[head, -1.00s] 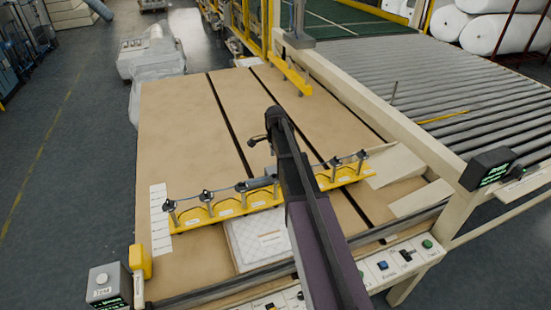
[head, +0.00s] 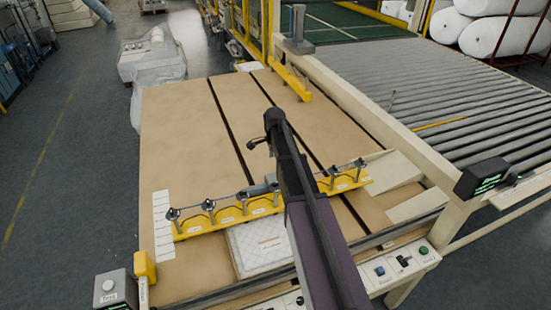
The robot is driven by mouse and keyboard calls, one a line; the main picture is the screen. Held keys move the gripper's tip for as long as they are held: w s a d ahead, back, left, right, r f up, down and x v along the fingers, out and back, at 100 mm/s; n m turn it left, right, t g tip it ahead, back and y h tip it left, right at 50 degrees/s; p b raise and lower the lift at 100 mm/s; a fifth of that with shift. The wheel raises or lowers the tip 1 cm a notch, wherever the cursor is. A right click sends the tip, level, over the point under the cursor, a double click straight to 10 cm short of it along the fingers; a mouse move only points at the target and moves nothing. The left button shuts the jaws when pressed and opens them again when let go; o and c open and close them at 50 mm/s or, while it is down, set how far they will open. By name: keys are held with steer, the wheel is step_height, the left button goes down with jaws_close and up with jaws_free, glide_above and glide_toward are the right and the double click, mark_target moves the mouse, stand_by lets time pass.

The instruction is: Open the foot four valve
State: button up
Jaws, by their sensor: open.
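A yellow bar (head: 222,222) lies across the tan table, carrying several upright valve posts with dark knobs. My arm hides the bar's middle; the labels are too small to read, so I cannot tell which valve is foot four. The jaws are open, with fingertips mostly hidden.
The tan table (head: 185,120) is clear behind the bar. A white quilted piece (head: 260,245) lies in front. A control panel (head: 400,265) runs along the front edge. A test box (head: 115,290) stands front left, a dark display (head: 485,178) right, and a roller conveyor (head: 430,90) beyond.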

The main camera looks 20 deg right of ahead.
steer(key=s+a+f+n+b, duration=0.6)
steer(key=s+f+n+b, duration=0.2)
steer(key=s+f+b, duration=0.3)
steer(key=s+a+f+n+b, duration=0.7)
steer(key=s+f+n+b, duration=0.2)
steer(key=s+f+b, duration=0.2)
steer(key=shift+s+a+f, duration=0.2)
steer(key=shift+s+f, duration=0.15)
steer(key=shift+s, duration=0.35)
stand_by(1.8)
